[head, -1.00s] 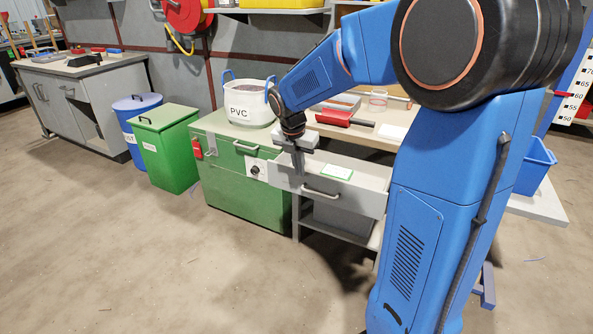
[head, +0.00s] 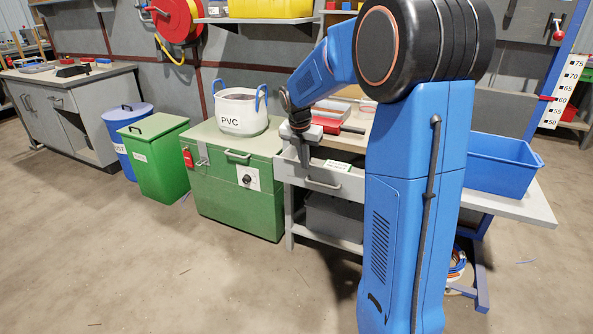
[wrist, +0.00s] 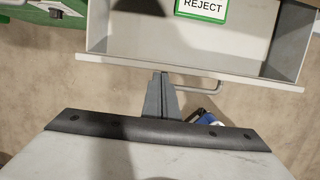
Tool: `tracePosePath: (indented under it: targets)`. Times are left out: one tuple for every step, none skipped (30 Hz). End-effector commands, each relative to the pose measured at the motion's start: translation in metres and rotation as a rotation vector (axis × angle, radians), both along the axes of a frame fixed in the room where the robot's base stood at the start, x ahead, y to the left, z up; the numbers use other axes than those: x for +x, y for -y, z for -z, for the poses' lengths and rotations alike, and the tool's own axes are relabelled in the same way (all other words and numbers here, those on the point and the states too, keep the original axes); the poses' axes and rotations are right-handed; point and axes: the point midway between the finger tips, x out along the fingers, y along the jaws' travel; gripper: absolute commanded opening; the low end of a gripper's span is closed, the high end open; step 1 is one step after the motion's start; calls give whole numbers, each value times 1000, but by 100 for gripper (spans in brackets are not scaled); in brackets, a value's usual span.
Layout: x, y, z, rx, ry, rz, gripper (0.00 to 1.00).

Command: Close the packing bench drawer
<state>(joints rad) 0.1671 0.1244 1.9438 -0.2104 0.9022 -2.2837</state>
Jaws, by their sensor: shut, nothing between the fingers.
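The packing bench drawer (head: 345,188) is grey and stands partly open under the bench top. Its bar handle (head: 322,184) is on the front panel. Inside lies a green-edged REJECT card (head: 337,166), which also shows at the top of the wrist view (wrist: 203,8). My gripper (head: 304,166) points down at the left part of the drawer front. In the wrist view, its fingers (wrist: 160,90) are shut and empty, outside the drawer front wall (wrist: 125,52) and left of the handle (wrist: 210,88). The tips look at or very near the front; contact is unclear.
A green cabinet (head: 235,195) with a white PVC bag (head: 241,112) on top stands left of the drawer. A red tool (head: 335,138) lies on the bench top. A blue bin (head: 503,163) is at right. Floor in front is open.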

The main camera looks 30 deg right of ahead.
Motion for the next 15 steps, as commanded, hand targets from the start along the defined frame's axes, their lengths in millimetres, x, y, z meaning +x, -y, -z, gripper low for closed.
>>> tracePosePath:
  targets:
    - [9, 12, 1, 0, 0, 4, 0]
    - [13, 17, 0, 1, 1, 4, 0]
    - [19, 25, 1, 0, 0, 4, 0]
    - [23, 30, 0, 0, 1, 3, 0]
    - [27, 35, 0, 0, 1, 2, 0]
    - [32, 42, 1, 0, 0, 3, 0]
    - [36, 47, 0, 0, 0, 3, 0]
    - [39, 51, 0, 0, 0, 2, 0]
    - [43, 56, 0, 0, -1, 1, 0]
    - [46, 60, 0, 0, 0, 2, 0]
    - [49, 63, 1, 0, 0, 2, 0]
    - [52, 67, 0, 0, 0, 2, 0]
    - [54, 70, 0, 0, -1, 1, 0]
    - [56, 73, 0, -1, 1, 1, 0]
    - [59, 75, 0, 0, 0, 1, 0]
